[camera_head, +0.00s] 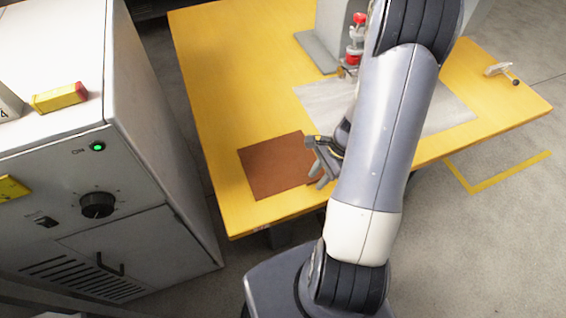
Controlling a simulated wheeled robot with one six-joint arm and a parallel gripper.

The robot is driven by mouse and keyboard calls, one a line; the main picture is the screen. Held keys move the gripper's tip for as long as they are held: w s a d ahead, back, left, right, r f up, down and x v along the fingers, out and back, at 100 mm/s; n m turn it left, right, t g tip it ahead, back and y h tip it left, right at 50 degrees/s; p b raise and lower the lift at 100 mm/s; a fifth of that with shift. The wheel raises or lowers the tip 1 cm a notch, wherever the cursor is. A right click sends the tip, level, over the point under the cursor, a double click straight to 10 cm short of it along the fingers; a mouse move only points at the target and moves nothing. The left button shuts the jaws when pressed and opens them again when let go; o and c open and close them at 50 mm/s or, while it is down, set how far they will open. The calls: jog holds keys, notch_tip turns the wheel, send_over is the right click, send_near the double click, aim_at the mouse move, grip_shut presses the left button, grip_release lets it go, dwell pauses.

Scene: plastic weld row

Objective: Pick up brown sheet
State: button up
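The brown sheet (272,167) lies flat on the yellow table (225,100), near its front left edge. My gripper (318,180) is at the sheet's right edge, low over the table. Its fingers overlap the sheet's right side in the picture. I cannot tell whether they touch it. My arm hides part of the gripper, and the gap between the fingers is too small to read clearly.
A grey sheet (440,112) lies right of the brown one, partly behind my arm. A machine with red parts (354,40) stands at the back. A clamp (500,70) sits at the right. A white cabinet (150,150) stands left of the table, holding a yellow-red block (60,97).

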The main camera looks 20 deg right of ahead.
jog(key=shift+c, duration=0.4)
grip_shut()
